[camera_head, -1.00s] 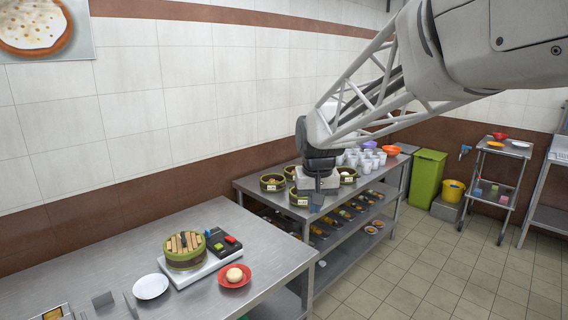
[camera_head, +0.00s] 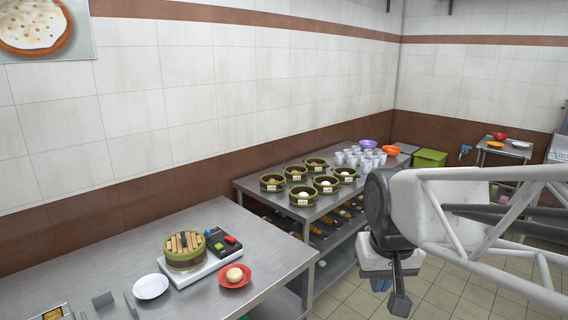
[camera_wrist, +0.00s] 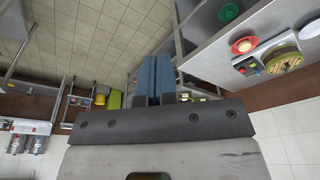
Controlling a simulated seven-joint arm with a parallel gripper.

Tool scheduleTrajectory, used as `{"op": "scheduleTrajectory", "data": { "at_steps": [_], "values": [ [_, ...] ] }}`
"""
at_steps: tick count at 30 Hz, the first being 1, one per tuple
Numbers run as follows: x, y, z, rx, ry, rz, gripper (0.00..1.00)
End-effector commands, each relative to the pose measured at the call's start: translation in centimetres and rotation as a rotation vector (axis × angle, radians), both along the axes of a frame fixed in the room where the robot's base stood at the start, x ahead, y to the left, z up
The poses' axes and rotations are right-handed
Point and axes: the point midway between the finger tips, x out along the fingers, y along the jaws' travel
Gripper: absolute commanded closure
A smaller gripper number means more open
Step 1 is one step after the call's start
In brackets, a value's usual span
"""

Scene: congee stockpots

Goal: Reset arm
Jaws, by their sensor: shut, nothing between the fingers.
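My gripper (camera_head: 399,303) hangs in the right part of the head view, over the floor in front of the long table and clear of it. Its blue-grey fingers (camera_wrist: 153,80) in the wrist view are together with nothing between them. No object is held. On the near table, a bamboo steamer (camera_head: 185,252) stands on a white scale (camera_head: 204,265) with a black control panel. A red plate (camera_head: 235,277) with a bun (camera_head: 234,274) and an empty white plate (camera_head: 150,286) flank it.
The far table (camera_head: 245,190) bears several small steamers (camera_head: 322,184), white cups (camera_head: 362,156), a purple bowl (camera_head: 370,144) and an orange bowl (camera_head: 391,150). A green bin (camera_head: 430,158) stands beyond. A small rack (camera_head: 500,151) stands far right. Tiled floor (camera_head: 345,295) lies open between.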

Motion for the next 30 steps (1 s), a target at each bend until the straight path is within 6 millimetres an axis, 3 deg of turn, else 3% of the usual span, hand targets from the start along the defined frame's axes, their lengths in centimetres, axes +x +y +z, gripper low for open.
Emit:
{"op": "scheduleTrajectory", "data": {
  "at_steps": [6,12,18,30],
  "values": [
    [-4.9,-1.2,-1.7,-0.002,-0.018,-0.020,1.00],
    [-7.8,-1.8,-3.0,-0.003,-0.027,-0.031,1.00],
    [-8.7,-1.9,-3.6,-0.004,-0.029,-0.036,1.00],
    [-8.8,-1.9,-3.6,-0.005,-0.029,-0.035,1.00]
  ]
}}
